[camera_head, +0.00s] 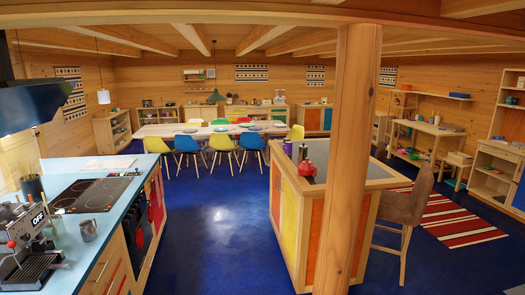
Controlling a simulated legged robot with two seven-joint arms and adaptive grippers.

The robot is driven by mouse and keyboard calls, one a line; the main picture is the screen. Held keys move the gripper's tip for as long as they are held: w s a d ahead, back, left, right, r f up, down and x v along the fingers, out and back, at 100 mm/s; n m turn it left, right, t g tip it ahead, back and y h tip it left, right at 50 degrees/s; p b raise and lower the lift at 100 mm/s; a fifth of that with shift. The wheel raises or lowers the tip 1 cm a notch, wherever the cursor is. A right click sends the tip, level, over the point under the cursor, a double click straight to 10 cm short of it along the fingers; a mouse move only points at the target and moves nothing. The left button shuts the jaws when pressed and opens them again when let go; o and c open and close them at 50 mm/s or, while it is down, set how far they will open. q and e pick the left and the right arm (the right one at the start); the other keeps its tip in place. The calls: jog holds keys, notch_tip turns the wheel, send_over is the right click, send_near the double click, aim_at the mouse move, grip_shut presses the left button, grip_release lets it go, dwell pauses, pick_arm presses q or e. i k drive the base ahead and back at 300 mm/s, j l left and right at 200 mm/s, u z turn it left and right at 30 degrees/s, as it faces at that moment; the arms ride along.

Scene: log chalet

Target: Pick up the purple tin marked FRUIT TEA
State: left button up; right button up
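I cannot make out a purple tin with FRUIT TEA lettering in this view. A small dark, perhaps purple item (302,151) stands on the kitchen island (330,156), left of the wooden post. It is too small for me to read any marking. A small blue item (287,147) stands beside it, and a red pot (307,169) stands in front of it. Neither of my grippers shows in the head view.
A wooden post (347,165) blocks part of the island. A brown chair (405,205) stands to its right. The left counter (95,232) holds an espresso machine (28,248) and a mug (88,229). Blue floor (215,235) is clear between counter and island.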

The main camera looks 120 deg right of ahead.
aim_at(288, 144)
jog(key=z, duration=4.2)
jog(key=i+j+u, duration=0.3)
jog(key=i, duration=0.95)
jog(key=i+j+u, duration=0.1)
jog(key=i+u, duration=0.2)
jog(key=i, duration=1)
jog(key=i+j, duration=0.1)
jog(key=i, duration=2.1)
jog(key=l+z, duration=0.05)
jog(key=l, duration=0.05)
